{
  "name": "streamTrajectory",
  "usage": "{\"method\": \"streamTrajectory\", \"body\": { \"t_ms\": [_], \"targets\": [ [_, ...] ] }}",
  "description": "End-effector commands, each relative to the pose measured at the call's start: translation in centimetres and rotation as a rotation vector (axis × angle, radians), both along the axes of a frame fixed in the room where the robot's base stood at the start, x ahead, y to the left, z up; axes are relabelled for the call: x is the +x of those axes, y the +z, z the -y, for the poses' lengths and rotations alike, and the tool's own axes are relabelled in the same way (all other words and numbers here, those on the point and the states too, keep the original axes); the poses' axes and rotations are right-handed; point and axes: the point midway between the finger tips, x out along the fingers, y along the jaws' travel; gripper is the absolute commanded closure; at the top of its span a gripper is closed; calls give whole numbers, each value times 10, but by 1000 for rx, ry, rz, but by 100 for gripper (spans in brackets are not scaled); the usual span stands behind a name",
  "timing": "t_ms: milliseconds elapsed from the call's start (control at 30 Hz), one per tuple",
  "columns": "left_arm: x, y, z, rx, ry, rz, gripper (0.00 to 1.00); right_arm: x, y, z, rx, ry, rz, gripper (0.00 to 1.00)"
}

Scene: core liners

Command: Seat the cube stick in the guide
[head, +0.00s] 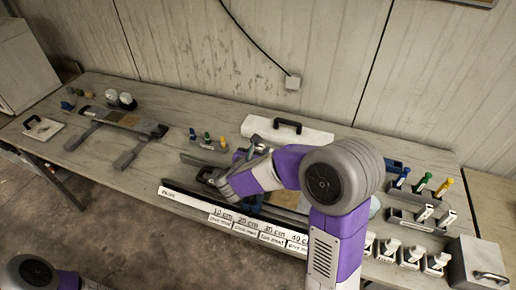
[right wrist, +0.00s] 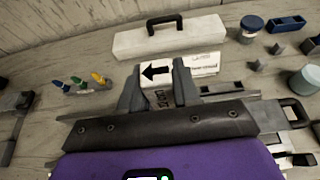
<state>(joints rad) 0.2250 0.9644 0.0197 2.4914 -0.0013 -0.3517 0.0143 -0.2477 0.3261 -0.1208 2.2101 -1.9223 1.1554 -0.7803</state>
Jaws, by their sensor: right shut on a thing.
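My right gripper (head: 214,179) is over the middle of the long table, among dark rails. In the right wrist view my right gripper (right wrist: 158,88) has its two grey fingers closed on a white block with a black arrow pointing left, which I take for the cube stick (right wrist: 155,72). Small dark print shows on it lower down. Its lower part is hidden by my gripper. Dark long rails (head: 203,161), perhaps the guide, lie beside the gripper; I cannot tell whether the stick touches them. My left gripper is out of view; only part of my left arm shows.
A white case (head: 288,136) with a black handle stands behind the gripper. A label strip (head: 233,219) marked in centimetres runs along the front edge. Coloured markers (head: 421,182) and several white-topped blocks crowd the right end.

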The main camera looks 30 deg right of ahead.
Motion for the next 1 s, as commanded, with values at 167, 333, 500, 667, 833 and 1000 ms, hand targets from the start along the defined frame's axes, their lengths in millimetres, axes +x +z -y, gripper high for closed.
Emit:
{"method": "streamTrajectory", "body": {
  "t_ms": [167,333,500,667,833,1000],
  "targets": [
    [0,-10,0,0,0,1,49,0,-13,0,-1,-1,-1,98],
    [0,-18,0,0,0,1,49,0,-23,0,-1,0,-2,98],
    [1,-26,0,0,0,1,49,0,-33,0,-1,1,-1,98],
    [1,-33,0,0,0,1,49,0,-43,0,-1,0,-1,98],
    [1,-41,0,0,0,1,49,0,-53,0,-1,1,-1,98],
    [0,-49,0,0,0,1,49,0,-63,0,-1,1,-1,98]
  ]
}}
